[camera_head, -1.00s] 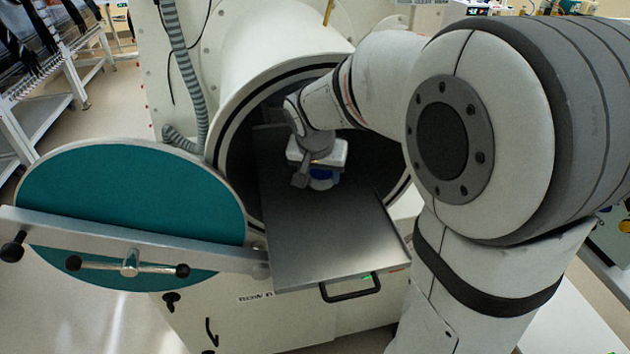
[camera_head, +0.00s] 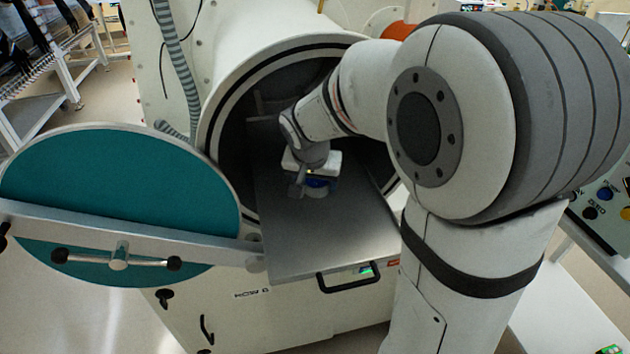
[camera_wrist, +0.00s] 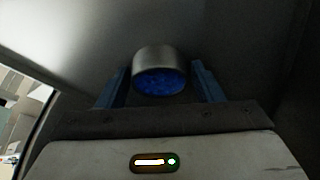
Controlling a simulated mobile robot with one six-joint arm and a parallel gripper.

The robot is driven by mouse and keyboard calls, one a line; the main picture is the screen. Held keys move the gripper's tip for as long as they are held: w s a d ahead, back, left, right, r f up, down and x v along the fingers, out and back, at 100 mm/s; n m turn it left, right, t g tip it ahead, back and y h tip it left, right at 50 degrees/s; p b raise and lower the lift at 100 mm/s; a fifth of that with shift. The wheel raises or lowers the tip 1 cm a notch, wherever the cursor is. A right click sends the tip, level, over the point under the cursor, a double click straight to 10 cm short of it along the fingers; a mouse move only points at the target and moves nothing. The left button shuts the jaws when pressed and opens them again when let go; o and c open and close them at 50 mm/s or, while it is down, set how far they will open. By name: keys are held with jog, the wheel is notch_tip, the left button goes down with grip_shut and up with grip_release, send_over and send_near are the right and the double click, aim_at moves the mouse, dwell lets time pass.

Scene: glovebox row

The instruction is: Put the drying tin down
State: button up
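The drying tin (camera_wrist: 160,72) is a small round metal tin with blue contents, seen between the two blue fingers of my gripper (camera_wrist: 161,66) in the wrist view. In the head view my gripper (camera_head: 315,184) points down over the grey metal tray (camera_head: 330,240), inside the mouth of the round chamber. The tin (camera_head: 314,193) shows there as a small grey shape under the fingers, low over the tray. I cannot tell whether its base touches the tray.
The round chamber rim (camera_head: 211,115) surrounds my forearm. A teal round door (camera_head: 110,195) with a metal bar (camera_head: 160,236) stands open at the left. The tray's front part is bare.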

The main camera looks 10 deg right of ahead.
jog(key=shift+o, duration=1.3)
jog(key=shift+r, duration=0.1)
jog(key=shift+r+p, duration=0.25)
jog(key=shift+p, duration=0.1)
jog(key=v, duration=1.1)
jog(key=s+f+n, duration=0.1)
jog(key=s, duration=0.2)
jog(key=s+d+f+n, duration=0.1)
jog(key=s+f, duration=0.1)
jog(key=s, duration=0.2)
jog(key=s+d+f+n+y, duration=0.1)
jog(key=s, duration=0.3)
jog(key=shift+s+d+f+g+b, duration=0.1)
jog(key=shift+s+f+g+b, duration=0.2)
jog(key=shift+g, duration=0.1)
jog(key=s+f, duration=0.1)
jog(key=s, duration=0.1)
jog(key=s+f+n, duration=0.1)
jog(key=s+f+n+y, duration=0.1)
jog(key=s, duration=0.1)
jog(key=shift+s+f, duration=0.3)
jog(key=shift+d, duration=0.1)
jog(key=shift+c, duration=0.4)
